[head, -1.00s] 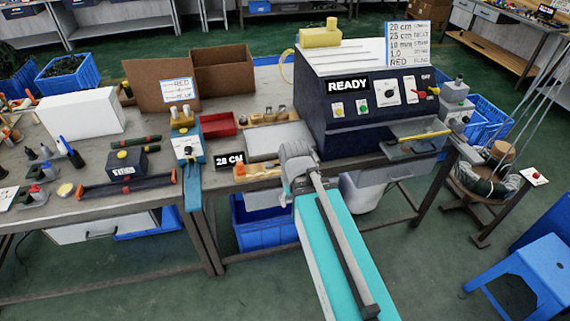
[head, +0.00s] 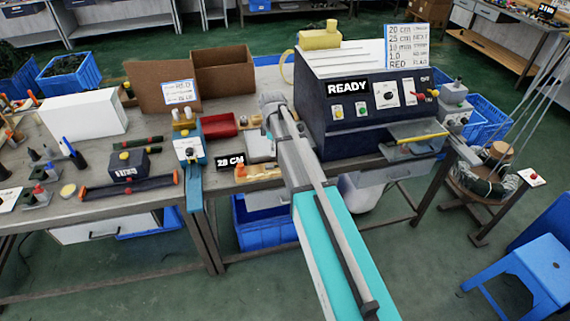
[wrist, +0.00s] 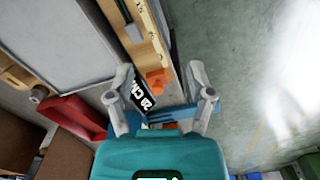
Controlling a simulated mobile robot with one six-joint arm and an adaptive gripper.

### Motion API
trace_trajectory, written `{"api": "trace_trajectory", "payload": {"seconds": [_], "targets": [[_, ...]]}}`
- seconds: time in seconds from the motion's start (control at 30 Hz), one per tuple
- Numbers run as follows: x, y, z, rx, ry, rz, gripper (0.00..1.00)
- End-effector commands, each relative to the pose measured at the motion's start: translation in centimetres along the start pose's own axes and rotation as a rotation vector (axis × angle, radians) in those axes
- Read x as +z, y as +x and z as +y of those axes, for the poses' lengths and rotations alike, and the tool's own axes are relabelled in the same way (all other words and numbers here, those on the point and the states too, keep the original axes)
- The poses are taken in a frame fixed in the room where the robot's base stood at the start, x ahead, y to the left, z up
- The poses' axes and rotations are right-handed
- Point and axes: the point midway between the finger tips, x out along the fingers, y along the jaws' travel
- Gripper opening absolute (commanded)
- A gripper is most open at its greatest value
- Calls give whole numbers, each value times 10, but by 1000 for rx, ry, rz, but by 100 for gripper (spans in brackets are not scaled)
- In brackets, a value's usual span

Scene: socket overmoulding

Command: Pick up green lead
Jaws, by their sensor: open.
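I cannot make out a green lead for certain in either view. A thin dark rod with green and red parts (head: 113,142) lies on the bench at the left in the head view, but I cannot tell what it is. My gripper shows in the wrist view (wrist: 160,85) with its two fingers spread apart and nothing held between them. An orange piece (wrist: 157,82) and the black 28 CM sign (wrist: 145,97) lie below, seen in the gap between the fingers. In the head view the end of my arm hides part of the bench left of the READY machine.
The READY machine (head: 362,125) stands close right of my arm. A red tray (head: 219,125), a blue press (head: 190,150) and cardboard boxes (head: 222,70) stand to the left. A grey panel (wrist: 65,40) and wooden strip (wrist: 140,20) fill the wrist view's upper left.

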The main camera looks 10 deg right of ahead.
Motion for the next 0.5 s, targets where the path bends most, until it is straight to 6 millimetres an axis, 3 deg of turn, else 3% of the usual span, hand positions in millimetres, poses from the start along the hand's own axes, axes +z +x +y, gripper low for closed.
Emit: {"api": "trace_trajectory", "payload": {"seconds": [0.03,0.2,0.5], "targets": [[-5,-2,18,0,-58,0,69],[-12,-4,42,0,-217,0,69],[-14,-5,51,0,-292,0,69]]}}
